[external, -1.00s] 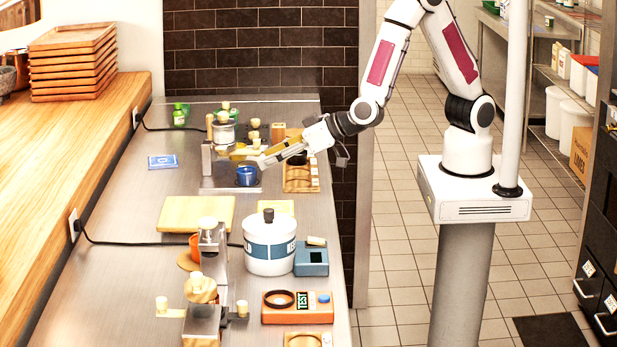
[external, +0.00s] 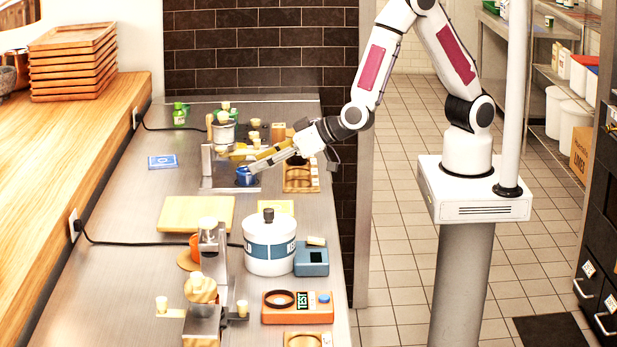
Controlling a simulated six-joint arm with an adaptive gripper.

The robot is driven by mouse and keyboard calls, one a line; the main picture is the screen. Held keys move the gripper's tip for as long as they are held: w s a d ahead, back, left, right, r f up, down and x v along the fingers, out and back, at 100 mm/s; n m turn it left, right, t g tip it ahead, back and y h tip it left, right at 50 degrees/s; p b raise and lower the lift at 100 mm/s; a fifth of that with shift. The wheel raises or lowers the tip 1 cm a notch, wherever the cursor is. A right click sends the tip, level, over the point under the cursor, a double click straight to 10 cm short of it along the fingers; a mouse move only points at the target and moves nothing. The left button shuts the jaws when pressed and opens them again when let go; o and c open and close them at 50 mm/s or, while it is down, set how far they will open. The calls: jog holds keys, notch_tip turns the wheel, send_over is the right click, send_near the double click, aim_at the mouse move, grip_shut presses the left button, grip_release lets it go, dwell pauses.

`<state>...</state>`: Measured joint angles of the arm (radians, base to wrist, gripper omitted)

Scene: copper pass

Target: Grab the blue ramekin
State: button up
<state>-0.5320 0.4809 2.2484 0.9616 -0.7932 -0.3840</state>
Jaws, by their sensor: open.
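The blue ramekin (external: 244,177) is small and dark blue, on the metal base plate (external: 215,188) of the device at the far part of the steel counter. My gripper (external: 247,163) is open, with its yellowish fingers reaching down and left from the right side. The fingertips are at the ramekin's upper edge and cover part of it. At this size I cannot tell whether they touch it or whether one finger is inside it.
The device's upright and cup (external: 223,131) stand close behind the fingers. A wooden holder (external: 300,178) lies just right. A white pot (external: 270,247) and a wooden board (external: 196,214) are nearer the camera. The counter's left side is mostly clear.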

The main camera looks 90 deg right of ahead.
aim_at(246, 170)
jog(key=shift+w, duration=0.1)
jog(key=shift+f+x, duration=0.2)
jog(key=shift+x, duration=2.35)
jog(key=shift+a, duration=0.2)
jog(key=c, duration=0.9)
